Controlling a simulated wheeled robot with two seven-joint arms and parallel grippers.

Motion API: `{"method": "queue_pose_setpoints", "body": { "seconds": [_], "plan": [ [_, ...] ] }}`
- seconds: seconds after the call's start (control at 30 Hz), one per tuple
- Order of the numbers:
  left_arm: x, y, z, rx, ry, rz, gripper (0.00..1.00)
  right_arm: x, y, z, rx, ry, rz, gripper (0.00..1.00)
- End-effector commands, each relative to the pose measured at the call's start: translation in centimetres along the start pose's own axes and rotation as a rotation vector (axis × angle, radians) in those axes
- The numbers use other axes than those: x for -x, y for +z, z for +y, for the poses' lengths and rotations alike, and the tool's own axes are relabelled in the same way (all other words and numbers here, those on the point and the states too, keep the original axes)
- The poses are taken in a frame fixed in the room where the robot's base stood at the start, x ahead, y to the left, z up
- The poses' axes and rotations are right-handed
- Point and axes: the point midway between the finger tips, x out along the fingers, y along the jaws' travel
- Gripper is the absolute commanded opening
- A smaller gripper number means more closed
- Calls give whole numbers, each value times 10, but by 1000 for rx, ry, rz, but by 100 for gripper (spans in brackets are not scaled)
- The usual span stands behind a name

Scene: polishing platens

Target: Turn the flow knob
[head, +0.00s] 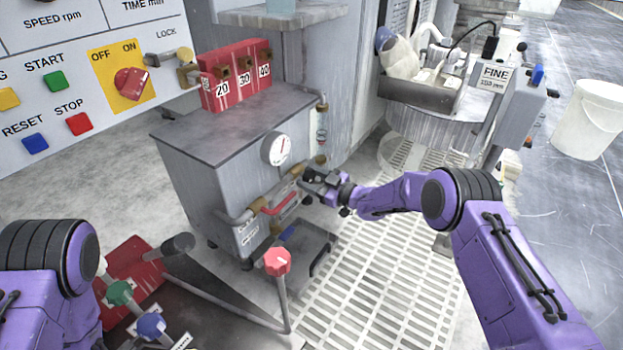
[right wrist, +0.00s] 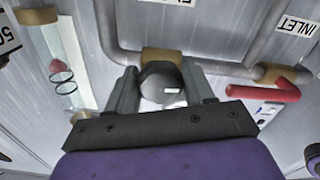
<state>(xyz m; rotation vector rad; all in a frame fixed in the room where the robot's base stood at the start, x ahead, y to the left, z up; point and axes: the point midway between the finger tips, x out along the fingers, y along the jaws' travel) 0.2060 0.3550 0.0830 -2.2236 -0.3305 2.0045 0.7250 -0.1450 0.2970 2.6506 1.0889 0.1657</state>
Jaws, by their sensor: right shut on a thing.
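The flow knob (right wrist: 160,82) is a dark grey round knob with a small white mark, in the right wrist view. It sits at a brass fitting (right wrist: 162,55) on the grey pipework. My right gripper (head: 312,181) is at the pipes on the front of the grey cabinet (head: 197,185) in the head view. Its two fingers (right wrist: 160,95) stand on either side of the knob and are shut on it. In the head view the gripper mostly hides the knob. My left arm shows at the lower left, but its gripper is out of view.
A red lever handle (right wrist: 262,90) is right of the knob, near the INLET label (right wrist: 297,23). A clear tube (right wrist: 62,80) stands to the left. A round gauge (head: 277,149) is above the pipes. A red-topped post (head: 278,262) stands in front of the cabinet.

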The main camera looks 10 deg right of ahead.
Motion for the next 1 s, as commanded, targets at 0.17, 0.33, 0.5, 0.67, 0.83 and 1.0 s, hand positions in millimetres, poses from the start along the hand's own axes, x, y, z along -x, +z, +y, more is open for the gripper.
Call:
{"method": "queue_pose_setpoints", "body": {
  "seconds": [0.17, 0.33, 0.5, 0.67, 0.83, 1.0],
  "plan": [
    [1, 1, 1, 0, 3, -8, 0, 1, 3, -1, 113, -3, -6, 22],
    [3, 3, 2, 0, 7, -17, 0, 0, 3, 0, 239, -4, -7, 22],
    [4, 4, 2, 1, 9, -24, 0, 0, 3, 0, 352, -5, -7, 22],
    [5, 5, 3, 0, 12, -31, 0, 0, 3, 0, 432, -5, -6, 22],
    [6, 6, 3, 0, 13, -35, 0, 0, 3, 1, 486, -4, -7, 22],
    [6, 6, 3, 0, 14, -36, 0, 0, 3, 1, 506, -3, -7, 22]
  ]
}}
